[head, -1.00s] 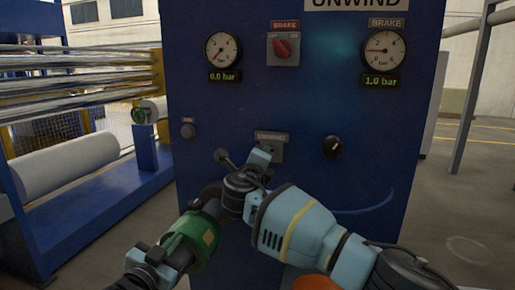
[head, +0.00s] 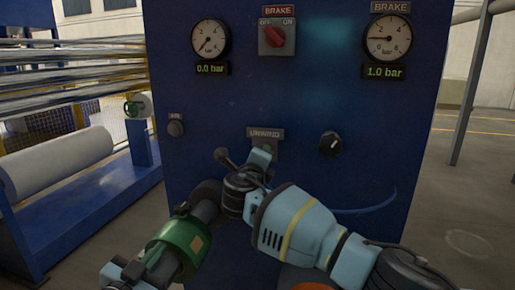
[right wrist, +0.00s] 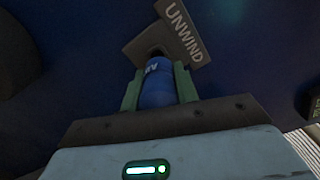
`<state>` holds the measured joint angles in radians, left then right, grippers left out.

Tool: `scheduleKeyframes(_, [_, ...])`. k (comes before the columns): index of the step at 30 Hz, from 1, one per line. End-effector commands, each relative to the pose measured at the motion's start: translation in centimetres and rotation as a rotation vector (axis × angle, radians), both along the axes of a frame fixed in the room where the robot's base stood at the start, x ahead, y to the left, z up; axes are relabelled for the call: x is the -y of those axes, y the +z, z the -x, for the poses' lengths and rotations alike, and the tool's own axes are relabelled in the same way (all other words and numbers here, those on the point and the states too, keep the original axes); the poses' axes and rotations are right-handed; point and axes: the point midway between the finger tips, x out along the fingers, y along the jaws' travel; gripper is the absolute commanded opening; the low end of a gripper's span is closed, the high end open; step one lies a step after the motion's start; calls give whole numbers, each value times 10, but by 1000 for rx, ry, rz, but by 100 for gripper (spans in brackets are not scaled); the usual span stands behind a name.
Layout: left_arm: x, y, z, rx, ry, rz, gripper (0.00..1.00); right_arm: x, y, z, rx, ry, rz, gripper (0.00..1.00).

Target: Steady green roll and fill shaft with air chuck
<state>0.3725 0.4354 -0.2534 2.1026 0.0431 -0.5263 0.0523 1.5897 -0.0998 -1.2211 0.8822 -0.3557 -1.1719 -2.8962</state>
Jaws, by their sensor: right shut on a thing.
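The green roll (head: 180,248) sits around the dark shaft (head: 206,212) that sticks out low from the blue cabinet. My left gripper (head: 143,271) is at the roll's near lower-left end; its fingers are small and partly hidden, so its opening and any contact are unclear. My right gripper (head: 265,152) is at the UNWIND plate (head: 267,134). In the right wrist view, its two green fingers (right wrist: 159,90) are shut on the blue air chuck (right wrist: 158,82), just below the UNWIND plate. The chuck's far end is hidden at the plate.
The blue cabinet (head: 330,100) fills the middle, with a left gauge (head: 210,40) at 0.0 bar, a right gauge (head: 389,37) at 1.0 bar, a red brake switch (head: 277,36) and a black knob (head: 331,144). A white roller (head: 60,162) lies at left. Floor at right is clear.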

Motion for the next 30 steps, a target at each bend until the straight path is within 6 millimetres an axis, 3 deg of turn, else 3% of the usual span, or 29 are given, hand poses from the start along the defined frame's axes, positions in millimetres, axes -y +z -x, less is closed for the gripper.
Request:
scheduleKeyframes(1, [-2,-9,2,-21,5,-6,0,0,-2,0,-1,0,0,3])
scheduleKeyframes(13, [-5,-11,4,-33,8,2,0,0,-3,0,-2,1,0,3])
scheduleKeyframes(20, [-44,15,10,-42,66,79,0,0,-2,0,-2,1,0,3])
scheduleKeyframes(23, [-60,-8,17,-49,77,94,0,0,-1,0,-1,0,0,3])
scheduleKeyframes(30, [-61,-76,35,-39,37,38,0,0,-3,0,-3,1,0,3])
